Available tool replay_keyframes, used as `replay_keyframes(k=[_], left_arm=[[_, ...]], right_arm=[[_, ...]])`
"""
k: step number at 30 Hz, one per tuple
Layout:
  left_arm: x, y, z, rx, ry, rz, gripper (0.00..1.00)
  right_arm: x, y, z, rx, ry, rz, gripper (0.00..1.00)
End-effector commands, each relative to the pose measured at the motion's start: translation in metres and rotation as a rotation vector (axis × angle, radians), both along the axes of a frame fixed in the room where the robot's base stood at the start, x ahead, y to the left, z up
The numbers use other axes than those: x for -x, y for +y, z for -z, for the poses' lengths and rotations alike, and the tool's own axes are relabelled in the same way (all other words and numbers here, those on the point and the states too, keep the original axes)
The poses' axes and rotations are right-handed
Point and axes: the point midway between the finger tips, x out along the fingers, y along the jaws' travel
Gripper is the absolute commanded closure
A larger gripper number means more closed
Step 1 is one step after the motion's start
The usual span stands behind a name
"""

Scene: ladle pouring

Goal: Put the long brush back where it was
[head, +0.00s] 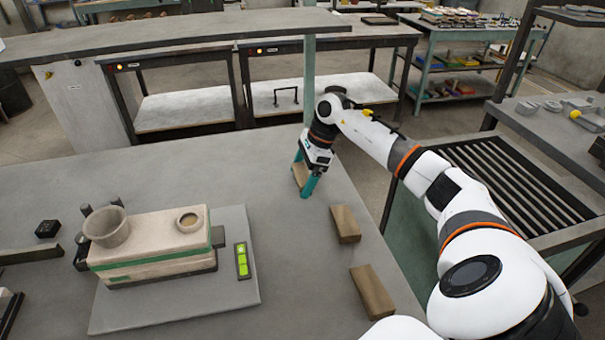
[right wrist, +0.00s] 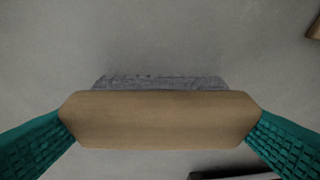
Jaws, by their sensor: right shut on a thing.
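My right gripper (head: 304,174) is at the far right part of the grey table (head: 220,165), its teal fingers shut on a brush with a tan wooden back (head: 298,177). In the right wrist view the brush (right wrist: 160,118) lies crosswise between the fingertips, one at each end, with grey bristles (right wrist: 160,82) showing along its upper edge. I cannot tell whether the bristles touch the table. Two similar wooden pieces, one nearer (head: 345,224) and one nearest me (head: 372,291), lie along the table's right side. My left gripper is out of view.
A flask mould with a green band (head: 150,262) stands on a grey board (head: 245,292), with a cup (head: 106,227) on top and a green level (head: 242,261) beside it. A small black box (head: 47,228) lies left. A teal post (head: 309,75) rises behind my gripper.

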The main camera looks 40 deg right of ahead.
Motion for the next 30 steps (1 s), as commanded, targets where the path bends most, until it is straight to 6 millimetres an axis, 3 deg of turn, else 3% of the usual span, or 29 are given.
replay_keyframes(k=[9,10,12,22,30], left_arm=[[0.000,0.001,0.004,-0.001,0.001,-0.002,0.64],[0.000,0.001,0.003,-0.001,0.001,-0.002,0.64],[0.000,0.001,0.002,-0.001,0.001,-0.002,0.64],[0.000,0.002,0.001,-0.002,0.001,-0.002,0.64],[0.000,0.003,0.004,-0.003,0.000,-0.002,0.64]], right_arm=[[0.000,0.000,0.003,0.001,-0.002,0.000,0.31],[0.000,0.000,0.003,0.001,-0.002,0.000,0.06],[0.000,0.000,0.002,0.001,-0.001,-0.001,0.00],[0.000,-0.003,-0.008,0.002,-0.004,0.001,0.00],[0.010,-0.022,-0.059,0.003,-0.006,0.001,0.00]])
